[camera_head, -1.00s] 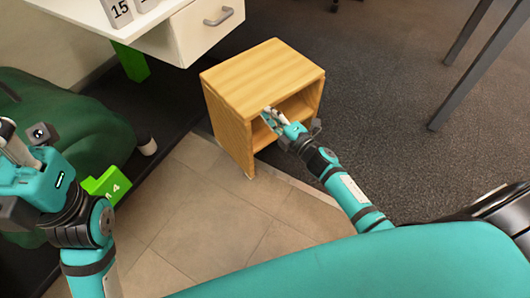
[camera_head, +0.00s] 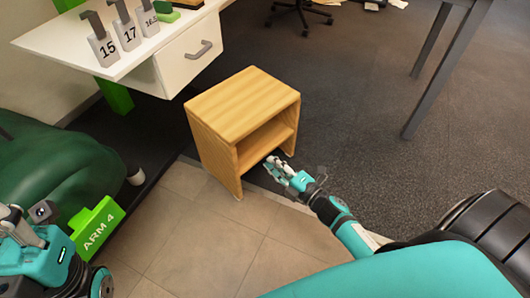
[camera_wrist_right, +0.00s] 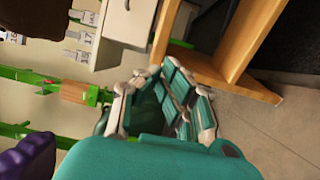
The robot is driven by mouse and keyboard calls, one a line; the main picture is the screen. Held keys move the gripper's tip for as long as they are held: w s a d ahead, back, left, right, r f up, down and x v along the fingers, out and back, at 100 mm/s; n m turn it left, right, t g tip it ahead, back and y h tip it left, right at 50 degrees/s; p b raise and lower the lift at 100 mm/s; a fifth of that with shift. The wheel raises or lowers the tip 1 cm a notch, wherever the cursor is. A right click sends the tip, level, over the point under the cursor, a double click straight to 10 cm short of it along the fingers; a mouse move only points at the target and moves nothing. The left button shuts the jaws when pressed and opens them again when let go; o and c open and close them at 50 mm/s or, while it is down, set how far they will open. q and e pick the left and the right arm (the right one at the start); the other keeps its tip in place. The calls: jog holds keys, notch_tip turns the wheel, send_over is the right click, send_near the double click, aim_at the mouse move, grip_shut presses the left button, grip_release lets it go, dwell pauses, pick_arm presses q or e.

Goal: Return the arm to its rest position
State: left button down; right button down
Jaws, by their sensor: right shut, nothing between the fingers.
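My right gripper (camera_head: 278,170) is shut and empty. It is in front of the lower front of a small wooden cabinet (camera_head: 243,103) with an open shelf, and looks apart from it. In the right wrist view its pale-tipped fingers (camera_wrist_right: 158,88) come together with nothing between them, and the cabinet (camera_wrist_right: 233,42) stands beyond them. My left gripper (camera_head: 22,232) is partly in view at the left edge; its fingers are cut off by the frame, so I cannot tell if they are open.
A white desk (camera_head: 140,47) with a drawer bears several numbered grey pieces (camera_head: 127,32). A dark green rounded form (camera_head: 60,175) and a green block marked ARM 4 (camera_head: 96,229) are at left. A grey metal leg (camera_head: 426,72) stands at right. Tiled floor (camera_head: 215,235) is clear.

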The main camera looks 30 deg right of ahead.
jog(key=shift+s+d, duration=0.1)
jog(key=shift+s, duration=0.3)
